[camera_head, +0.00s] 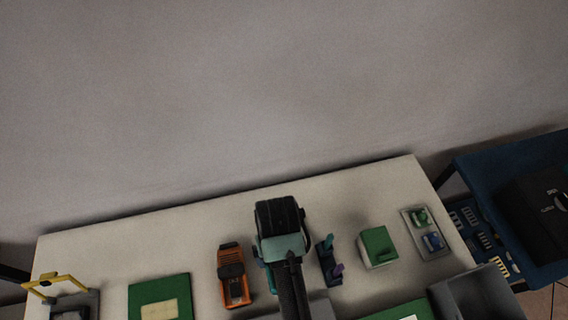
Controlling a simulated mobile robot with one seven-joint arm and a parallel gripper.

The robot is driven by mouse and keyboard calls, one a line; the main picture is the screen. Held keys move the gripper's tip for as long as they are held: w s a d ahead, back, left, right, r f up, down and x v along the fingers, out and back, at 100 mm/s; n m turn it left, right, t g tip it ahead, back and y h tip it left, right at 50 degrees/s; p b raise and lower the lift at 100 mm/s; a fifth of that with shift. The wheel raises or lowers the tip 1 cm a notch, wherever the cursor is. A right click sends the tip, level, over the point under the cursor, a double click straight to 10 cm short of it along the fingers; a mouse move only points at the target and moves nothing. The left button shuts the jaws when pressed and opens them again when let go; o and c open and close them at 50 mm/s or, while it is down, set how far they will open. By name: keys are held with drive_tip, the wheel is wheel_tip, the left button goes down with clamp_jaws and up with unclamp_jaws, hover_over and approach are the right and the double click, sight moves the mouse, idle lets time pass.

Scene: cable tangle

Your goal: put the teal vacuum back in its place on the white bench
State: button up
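The teal vacuum (281,247) is at the middle of the white bench (185,243), with a ridged black top and a teal body. A dark bar (292,292) runs from its front down to the bottom edge of the picture and hides part of it. I cannot tell whether this bar belongs to the vacuum. I cannot make out whether the vacuum rests on the bench. No fingers of my gripper can be made out.
An orange device (235,288) is left of the vacuum. A tool holder (329,268), green box (377,247) and small-part tray (410,220) are right. Grey bin (475,295) is front right; yellow-handled item (55,283) far left. A blue table (510,160) stands beyond the bench's right edge.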

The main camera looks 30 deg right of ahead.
drive_tip(key=shift+f, duration=3.1)
drive_tip(key=shift+f, duration=0.1)
drive_tip(key=o, duration=1.2)
drive_tip(key=shift+f, duration=0.1)
drive_tip(key=shift+c, duration=0.2)
